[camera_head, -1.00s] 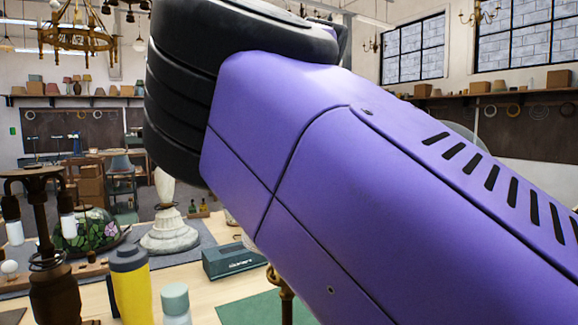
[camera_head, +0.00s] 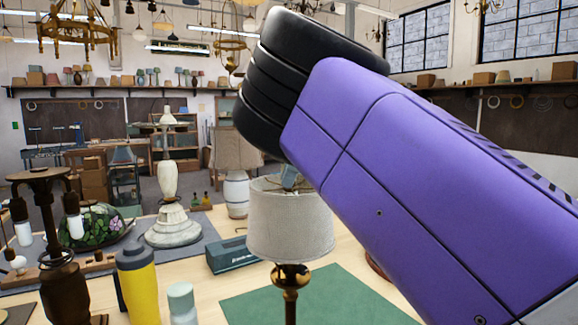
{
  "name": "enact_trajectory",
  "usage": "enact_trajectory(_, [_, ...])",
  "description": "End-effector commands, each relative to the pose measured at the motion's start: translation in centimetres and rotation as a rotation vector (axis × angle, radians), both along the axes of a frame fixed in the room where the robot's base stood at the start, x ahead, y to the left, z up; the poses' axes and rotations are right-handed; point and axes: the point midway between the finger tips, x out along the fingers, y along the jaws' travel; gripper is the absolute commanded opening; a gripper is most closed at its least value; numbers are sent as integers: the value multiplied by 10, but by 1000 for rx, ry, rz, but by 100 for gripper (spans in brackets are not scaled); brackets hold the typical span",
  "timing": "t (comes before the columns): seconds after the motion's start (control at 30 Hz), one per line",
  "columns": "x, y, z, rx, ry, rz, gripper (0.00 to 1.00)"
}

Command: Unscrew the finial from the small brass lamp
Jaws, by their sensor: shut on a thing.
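The small brass lamp (camera_head: 290,282) stands upright on the bench, with a pale drum shade (camera_head: 290,222) on top. A small grey-blue part of my gripper (camera_head: 290,178) shows at the middle of the shade's top opening, beside the lower edge of my purple arm. My gripper is shut at the finial's place there. The finial itself is hidden by the gripper and shade rim, so its thread and seat cannot be seen. My arm covers much of the right half of the view.
A green mat (camera_head: 340,300) lies at the lamp's foot. A teal box (camera_head: 233,254), yellow bottle (camera_head: 138,285), pale capped bottle (camera_head: 182,303) and dark brown lamp (camera_head: 62,285) stand to the left. A white stone lamp (camera_head: 172,225) and another shaded lamp (camera_head: 237,190) stand behind.

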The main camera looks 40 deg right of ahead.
Motion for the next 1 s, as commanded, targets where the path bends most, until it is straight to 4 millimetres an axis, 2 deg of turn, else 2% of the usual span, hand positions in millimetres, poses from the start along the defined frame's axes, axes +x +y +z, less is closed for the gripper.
enact_trajectory(0.03, [-5,-9,13,24,-26,61,0])
enact_trajectory(0.3, [-4,-7,14,26,-23,436,0])
enact_trajectory(0.6, [-3,-5,11,24,-24,493,0])
enact_trajectory(0.63, [-3,-5,11,24,-24,493,23])
enact_trajectory(0.73, [-3,-5,11,24,-24,492,43])
enact_trajectory(0.77, [-3,-5,11,25,-23,492,46])
enact_trajectory(1.0, [-3,-5,10,25,-21,492,46])
